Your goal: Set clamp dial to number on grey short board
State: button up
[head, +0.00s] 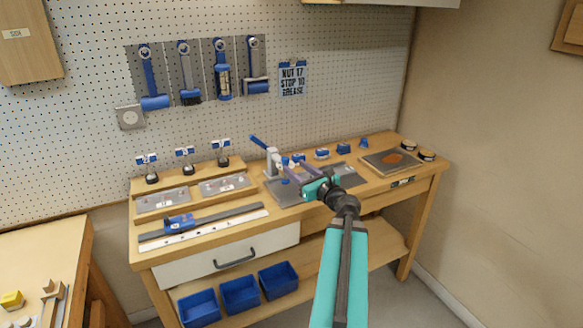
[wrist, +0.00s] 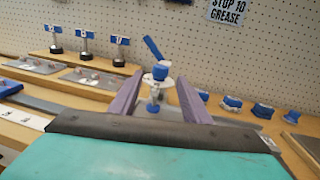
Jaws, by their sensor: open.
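A toggle clamp with a raised blue lever (head: 259,142) and a pale upright body (head: 273,160) stands on a grey plate (head: 283,196) mid-bench. In the wrist view a blue knob (wrist: 160,73) on a metal stem shows between my fingers; whether it is the clamp dial, and any numbers on it, I cannot tell. My gripper (head: 297,170) is open, its purple fingers either side of the knob in the picture (wrist: 158,88), with no contact visible. A pale grey-blue sign (head: 293,79) reads "NUT 17 STOP 10 GREASE"; I cannot confirm it is the grey short board.
Several small blue-topped stands (head: 185,158) and metal plates (head: 163,201) lie left of the clamp, with a caliper-like tool (head: 200,222) in front. Small blue parts (head: 343,149) and a dark tray (head: 391,162) lie to the right. Tools hang on grey panels behind.

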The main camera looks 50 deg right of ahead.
jog(key=shift+v, duration=1.05)
